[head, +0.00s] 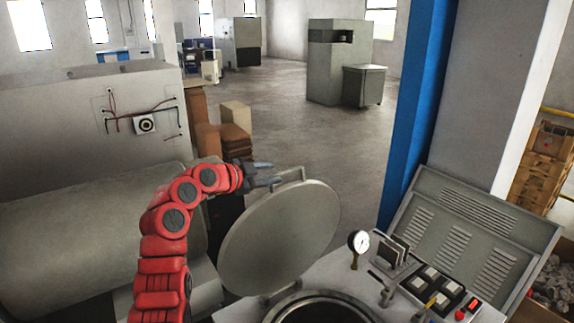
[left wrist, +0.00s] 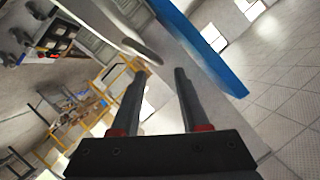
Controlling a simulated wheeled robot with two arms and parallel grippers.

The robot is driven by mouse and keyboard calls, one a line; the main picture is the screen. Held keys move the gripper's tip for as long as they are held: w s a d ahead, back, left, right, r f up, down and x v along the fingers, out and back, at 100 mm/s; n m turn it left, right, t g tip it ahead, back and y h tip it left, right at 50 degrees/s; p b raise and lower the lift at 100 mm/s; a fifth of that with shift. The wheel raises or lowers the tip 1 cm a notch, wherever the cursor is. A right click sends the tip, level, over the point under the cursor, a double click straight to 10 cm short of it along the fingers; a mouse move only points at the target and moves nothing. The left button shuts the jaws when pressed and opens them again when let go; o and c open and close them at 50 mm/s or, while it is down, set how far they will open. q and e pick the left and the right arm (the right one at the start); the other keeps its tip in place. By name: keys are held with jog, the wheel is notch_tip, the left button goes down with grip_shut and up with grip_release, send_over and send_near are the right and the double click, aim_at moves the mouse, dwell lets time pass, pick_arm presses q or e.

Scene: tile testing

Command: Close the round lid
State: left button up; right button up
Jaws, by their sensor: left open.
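The round grey lid (head: 280,240) stands raised and tilted on its hinge, beside the round dark opening (head: 325,312) at the bottom of the head view. A small handle (head: 289,175) sticks up at the lid's upper edge. My left gripper (head: 271,173) is open, just left of the handle, with its fingers pointing toward it. I cannot tell whether they touch. In the left wrist view the open fingers (left wrist: 159,75) have nothing clearly held between them. A grey curved piece (left wrist: 141,50) shows beyond the fingertips; I cannot tell which part it is. My right gripper is not in view.
A pressure gauge (head: 358,242) and a control panel with switches (head: 432,290) stand right of the opening. A louvred grey panel (head: 470,235) and a blue column (head: 412,120) rise behind. A large grey machine (head: 80,130) fills the left. Open floor (head: 300,110) lies beyond.

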aim_at(283, 172)
pick_arm(q)
jog(key=p+x, duration=0.2)
jog(key=x, duration=0.5)
jog(key=shift+d, duration=0.1)
grip_shut()
dwell(1.4)
